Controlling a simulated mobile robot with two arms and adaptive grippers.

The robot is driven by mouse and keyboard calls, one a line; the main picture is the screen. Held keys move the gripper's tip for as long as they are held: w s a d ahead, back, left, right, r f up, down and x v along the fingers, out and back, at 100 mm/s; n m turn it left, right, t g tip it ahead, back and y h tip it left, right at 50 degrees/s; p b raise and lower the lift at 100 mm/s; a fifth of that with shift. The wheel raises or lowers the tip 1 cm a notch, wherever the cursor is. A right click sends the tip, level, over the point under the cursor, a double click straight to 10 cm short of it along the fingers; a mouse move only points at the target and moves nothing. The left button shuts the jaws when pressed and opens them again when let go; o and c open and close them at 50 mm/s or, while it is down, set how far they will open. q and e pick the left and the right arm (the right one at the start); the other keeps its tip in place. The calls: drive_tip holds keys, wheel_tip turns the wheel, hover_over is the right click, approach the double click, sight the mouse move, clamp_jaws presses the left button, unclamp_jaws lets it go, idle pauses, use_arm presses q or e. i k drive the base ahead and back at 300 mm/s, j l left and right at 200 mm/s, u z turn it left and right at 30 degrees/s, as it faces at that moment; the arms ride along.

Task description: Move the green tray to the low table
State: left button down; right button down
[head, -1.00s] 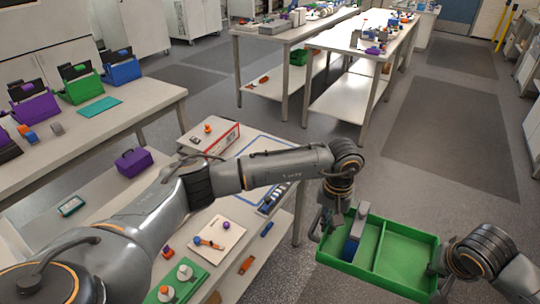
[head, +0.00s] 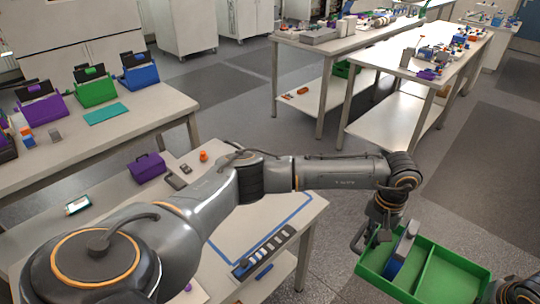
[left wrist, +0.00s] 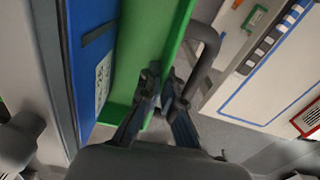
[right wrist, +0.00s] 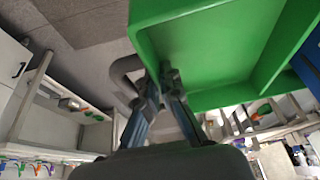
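The green tray (head: 452,278) is at the lower right of the head view, held in the air over the floor, right of the low table. It has two compartments, and a blue and grey block (head: 403,252) stands in the left one. My left gripper (left wrist: 160,97) is shut on the tray's left side. My right gripper (right wrist: 163,82) is shut on the tray's opposite side; in the head view only part of that arm shows at the corner. The low table (head: 285,212) has a blue outline on its top, partly hidden by my left arm.
A purple box (head: 147,167), an orange item (head: 203,156) and a black strip (head: 262,252) are on the low table. A higher bench (head: 85,140) with several coloured cases stands behind left. Two workbenches (head: 420,70) stand farther back. Grey floor is open around the tray.

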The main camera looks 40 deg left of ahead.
sight(252, 208)
drive_tip(key=i, duration=1.1)
drive_tip(key=i+u, duration=0.3)
drive_tip(key=i+l+u, duration=0.1)
drive_tip(key=u, duration=0.2)
drive_tip(key=i+u, duration=0.1)
drive_tip(key=u, duration=2.1)
